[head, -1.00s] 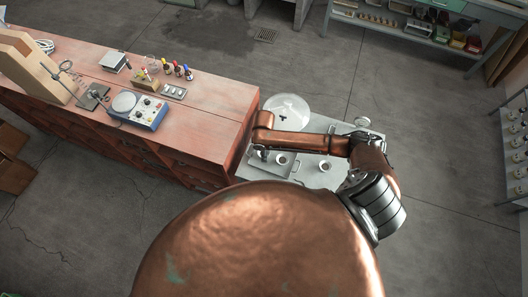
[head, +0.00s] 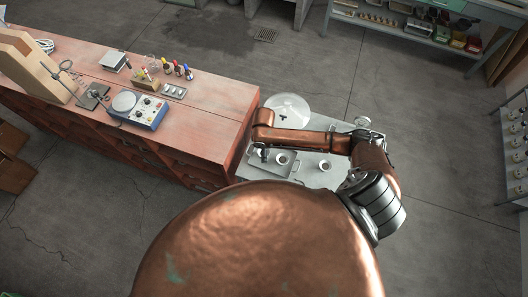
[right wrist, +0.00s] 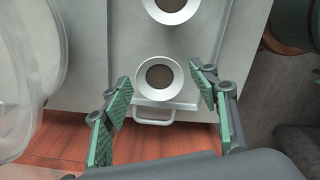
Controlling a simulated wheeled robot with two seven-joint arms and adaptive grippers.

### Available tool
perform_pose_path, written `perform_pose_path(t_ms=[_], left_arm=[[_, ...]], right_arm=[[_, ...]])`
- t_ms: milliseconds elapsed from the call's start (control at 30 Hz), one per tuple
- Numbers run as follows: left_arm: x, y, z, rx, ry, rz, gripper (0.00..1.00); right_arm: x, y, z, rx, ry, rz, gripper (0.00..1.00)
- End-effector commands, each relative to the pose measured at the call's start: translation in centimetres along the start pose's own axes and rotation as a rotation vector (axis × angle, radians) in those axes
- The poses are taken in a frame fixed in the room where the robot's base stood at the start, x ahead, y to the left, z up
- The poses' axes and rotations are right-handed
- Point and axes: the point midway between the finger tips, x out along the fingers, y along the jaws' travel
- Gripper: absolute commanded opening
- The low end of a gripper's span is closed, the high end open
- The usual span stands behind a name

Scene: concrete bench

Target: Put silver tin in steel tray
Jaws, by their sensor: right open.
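A round silver tin (right wrist: 160,78) with a brown inside lies between the fingers of my open right gripper (right wrist: 163,88) in the right wrist view, with a gap on both sides. It looks like the light round piece (head: 282,159) in the steel tray (head: 287,172) in the head view. The tray's handle (right wrist: 153,114) shows just below the tin in the right wrist view. A second round tin (right wrist: 172,8) is at the top edge there. My left gripper is out of view.
A clear round dish (head: 288,110) stands at the back of the grey cart top and at the left of the right wrist view (right wrist: 30,70). A red wooden bench (head: 215,125) adjoins on the left, holding a blue device (head: 140,110) and small tools.

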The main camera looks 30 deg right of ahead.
Motion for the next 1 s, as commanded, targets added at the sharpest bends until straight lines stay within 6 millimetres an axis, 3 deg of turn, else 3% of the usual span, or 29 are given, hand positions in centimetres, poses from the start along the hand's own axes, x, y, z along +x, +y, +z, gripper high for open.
perform_pose_path(t_ms=[300, 500, 1000], left_arm=[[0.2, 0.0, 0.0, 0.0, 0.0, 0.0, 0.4], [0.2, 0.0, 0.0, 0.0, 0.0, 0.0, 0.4], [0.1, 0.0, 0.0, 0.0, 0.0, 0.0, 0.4]], right_arm=[[-6.7, 0.1, -0.1, -0.001, 0.002, 0.004, 0.55], [-9.6, 0.1, -0.1, 0.0, 0.001, 0.002, 0.55], [-10.8, 0.0, 0.0, 0.001, 0.0, 0.001, 0.55]])
